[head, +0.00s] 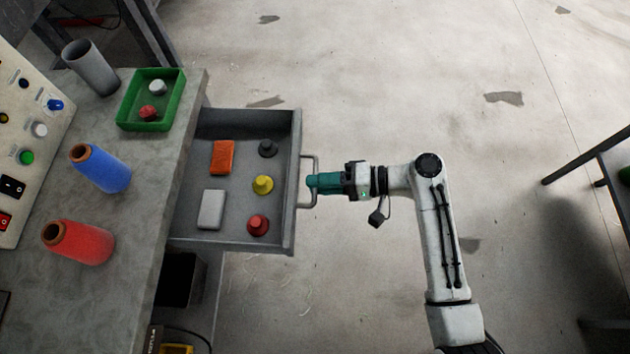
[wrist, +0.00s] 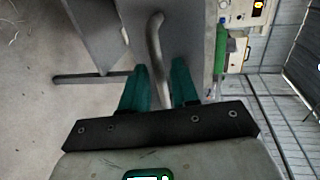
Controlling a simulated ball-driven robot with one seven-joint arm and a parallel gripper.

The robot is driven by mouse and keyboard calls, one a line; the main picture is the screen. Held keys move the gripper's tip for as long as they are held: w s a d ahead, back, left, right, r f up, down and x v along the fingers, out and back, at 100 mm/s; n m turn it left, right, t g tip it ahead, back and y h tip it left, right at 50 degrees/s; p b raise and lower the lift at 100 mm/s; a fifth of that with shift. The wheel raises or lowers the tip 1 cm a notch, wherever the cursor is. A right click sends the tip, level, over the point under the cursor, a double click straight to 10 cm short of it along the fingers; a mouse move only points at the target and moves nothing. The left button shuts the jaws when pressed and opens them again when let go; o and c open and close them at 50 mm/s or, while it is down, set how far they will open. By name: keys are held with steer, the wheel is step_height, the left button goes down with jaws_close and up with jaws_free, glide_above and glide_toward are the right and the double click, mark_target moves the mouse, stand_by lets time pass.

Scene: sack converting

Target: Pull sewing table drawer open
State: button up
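The sewing table drawer (head: 222,236) stands well out from the table (head: 185,108), its inside showing. Its grey bar handle (head: 316,160) is on the right-hand front. My gripper (head: 312,182) is at the middle of the handle, reaching in from the right. In the wrist view, the teal fingers (wrist: 161,80) lie on both sides of the handle bar (wrist: 155,35) and appear shut on it, though the exact contact is hard to see.
The drawer holds an orange block (head: 222,157), a white block (head: 211,209) and several small knobs. On the tabletop are a green tray (head: 178,113), blue (head: 105,170) and red (head: 85,244) spools and a grey cup (head: 92,68). Open floor lies right of the drawer.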

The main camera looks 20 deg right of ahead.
steer(key=v, duration=0.9)
steer(key=shift+d, duration=0.2)
steer(key=s+d+f+n+g+h+p, duration=0.1)
steer(key=s+d+g+h+p, duration=0.1)
steer(key=s+h, duration=0.35)
steer(key=s+d+f+n+g+h+p, duration=0.2)
steer(key=s+h+p, duration=0.1)
steer(key=s+h, duration=0.3)
steer(key=s+d+r+h+p, duration=0.1)
steer(key=s+d+r+h, duration=0.2)
steer(key=s+d+r, duration=0.1)
steer(key=shift+s+r+n, duration=0.4)
steer(key=shift+s+r, duration=0.2)
steer(key=shift+s, duration=0.1)
